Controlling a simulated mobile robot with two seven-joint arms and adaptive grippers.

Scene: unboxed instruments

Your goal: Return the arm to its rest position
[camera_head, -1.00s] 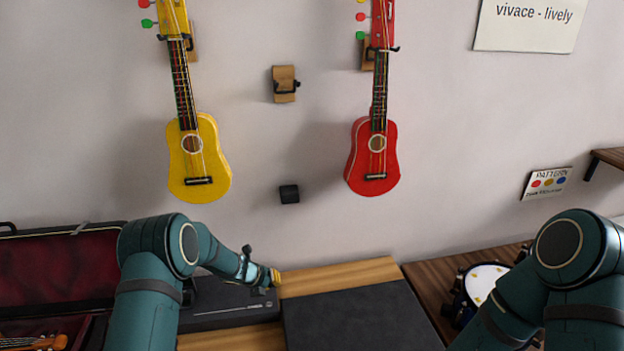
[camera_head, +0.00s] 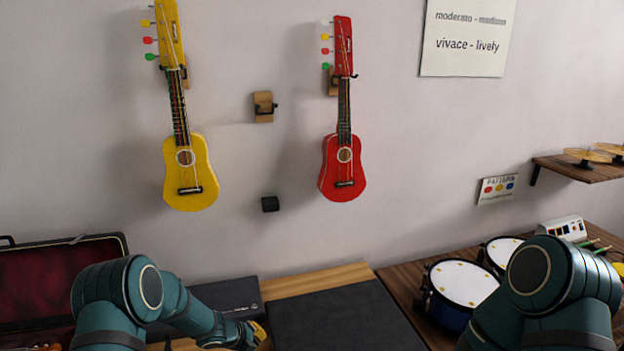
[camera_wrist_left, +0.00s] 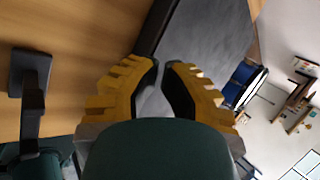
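My left arm comes in from the lower left in the head view, and its gripper (camera_head: 264,336) is low over the table by the near left part of the dark flat panel (camera_head: 335,315). In the left wrist view the yellow ribbed fingers with black pads (camera_wrist_left: 161,68) stand a little apart, with a narrow gap and nothing between them. My right arm shows at the lower right of the head view; its gripper is out of the picture.
A yellow ukulele (camera_head: 191,175) and a red ukulele (camera_head: 343,170) hang on the wall. A dark case (camera_head: 225,296) lies behind my left forearm; an open red-lined case (camera_head: 45,280) is at the left. Drums (camera_head: 465,284) stand beside my right arm.

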